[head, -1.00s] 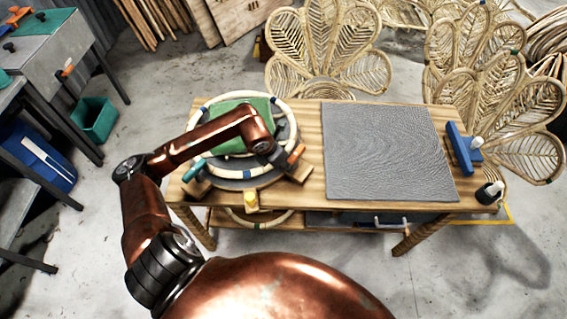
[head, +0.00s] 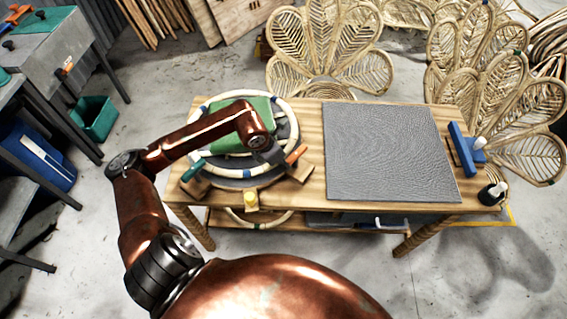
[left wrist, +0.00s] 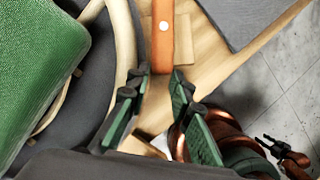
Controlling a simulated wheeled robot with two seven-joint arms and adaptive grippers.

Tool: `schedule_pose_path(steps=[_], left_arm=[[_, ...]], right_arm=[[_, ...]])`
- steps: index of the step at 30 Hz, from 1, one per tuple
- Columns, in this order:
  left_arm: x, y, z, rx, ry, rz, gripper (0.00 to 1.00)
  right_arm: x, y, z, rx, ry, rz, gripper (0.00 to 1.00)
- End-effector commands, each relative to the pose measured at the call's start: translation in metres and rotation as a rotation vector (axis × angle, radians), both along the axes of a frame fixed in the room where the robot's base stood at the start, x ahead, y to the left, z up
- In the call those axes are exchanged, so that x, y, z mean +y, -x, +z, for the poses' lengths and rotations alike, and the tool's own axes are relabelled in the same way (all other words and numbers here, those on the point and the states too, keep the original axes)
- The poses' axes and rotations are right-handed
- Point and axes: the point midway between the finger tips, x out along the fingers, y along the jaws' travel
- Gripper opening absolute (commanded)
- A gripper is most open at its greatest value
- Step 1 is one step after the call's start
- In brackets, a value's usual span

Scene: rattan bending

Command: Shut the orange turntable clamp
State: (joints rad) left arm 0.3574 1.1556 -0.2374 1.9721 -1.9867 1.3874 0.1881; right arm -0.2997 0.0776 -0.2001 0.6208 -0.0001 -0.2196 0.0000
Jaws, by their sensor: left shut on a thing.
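The orange turntable clamp (head: 298,153) sits on a wooden block at the right edge of the round turntable (head: 235,184). Its handle (left wrist: 162,45) runs down between my fingers in the left wrist view. My left gripper (head: 279,160) is at this handle, with its green-padded fingers (left wrist: 158,90) on either side of it and shut on it. My right gripper does not show in the head view.
A green pad (head: 255,108) and a pale rattan ring (head: 291,120) lie on the turntable. A teal clamp (head: 194,169) and a yellow clamp (head: 251,199) stand at its edge. A grey mat (head: 390,150) and a blue tool (head: 462,150) lie to the right on the table.

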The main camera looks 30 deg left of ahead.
Motion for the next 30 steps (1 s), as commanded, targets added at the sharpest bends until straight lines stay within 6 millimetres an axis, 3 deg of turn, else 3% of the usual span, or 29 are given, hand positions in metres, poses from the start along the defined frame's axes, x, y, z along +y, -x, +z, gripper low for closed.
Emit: schedule_pose_path(steps=[5,15,30], left_arm=[[-0.0031,-0.0007,-0.0022,-0.001,0.006,-0.121,0.0],[-0.0076,0.0007,0.0003,-0.001,0.013,-0.132,0.0],[-0.002,0.0007,-0.0002,-0.001,0.005,-0.122,0.35]], right_arm=[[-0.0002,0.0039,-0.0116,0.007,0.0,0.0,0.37],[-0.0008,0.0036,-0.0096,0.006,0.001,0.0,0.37],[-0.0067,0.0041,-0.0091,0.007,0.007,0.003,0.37]])
